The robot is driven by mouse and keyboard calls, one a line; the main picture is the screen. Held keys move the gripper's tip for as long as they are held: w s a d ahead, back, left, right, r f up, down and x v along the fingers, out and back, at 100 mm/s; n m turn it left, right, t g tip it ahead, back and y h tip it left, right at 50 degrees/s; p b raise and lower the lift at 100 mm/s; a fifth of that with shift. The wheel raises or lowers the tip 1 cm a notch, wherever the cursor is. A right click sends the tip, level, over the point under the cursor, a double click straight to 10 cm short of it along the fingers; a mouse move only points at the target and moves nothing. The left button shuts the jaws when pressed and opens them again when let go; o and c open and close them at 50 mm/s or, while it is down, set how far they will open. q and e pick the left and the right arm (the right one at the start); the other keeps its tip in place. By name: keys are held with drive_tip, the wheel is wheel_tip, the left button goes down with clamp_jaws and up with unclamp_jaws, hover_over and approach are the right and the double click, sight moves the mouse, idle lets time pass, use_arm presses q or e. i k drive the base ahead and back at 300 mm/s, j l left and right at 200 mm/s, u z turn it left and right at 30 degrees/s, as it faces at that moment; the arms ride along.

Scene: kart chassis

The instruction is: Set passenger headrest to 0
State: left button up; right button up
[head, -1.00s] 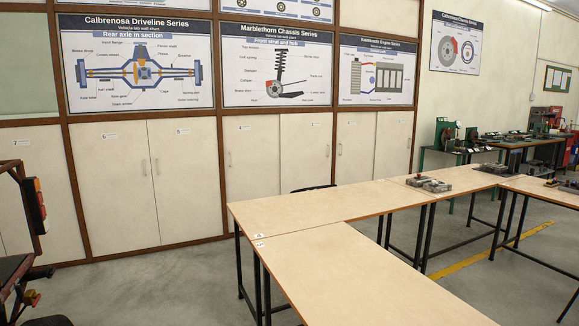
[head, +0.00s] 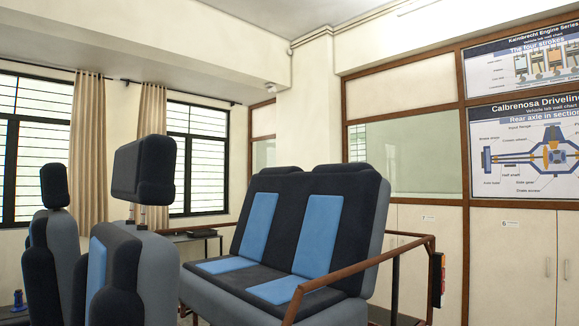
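In the head view, a dark headrest (head: 143,170) stands raised on two metal posts above a front seat (head: 140,265) with grey sides and a blue panel. A gap shows between this headrest and the seat back. A second front seat (head: 50,255) at the far left has a narrow dark headrest (head: 54,186), which sits close to its seat back. I cannot tell from this view alone which seat is the passenger one. Neither of my grippers is in view.
A rear bench seat (head: 290,235) with blue panels stands in the middle, beside a brown tubular frame (head: 360,262) with a tail lamp (head: 438,280). Cabinets (head: 510,260) line the right wall. Curtained windows (head: 195,150) and a small table (head: 190,236) are behind.

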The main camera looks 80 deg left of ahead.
sight(144, 169)
drive_tip(key=u, duration=3.3)
drive_tip(key=l, duration=0.65)
drive_tip(key=i+l+u, duration=0.1)
drive_tip(key=l, duration=0.55)
drive_tip(key=i+j, duration=0.05)
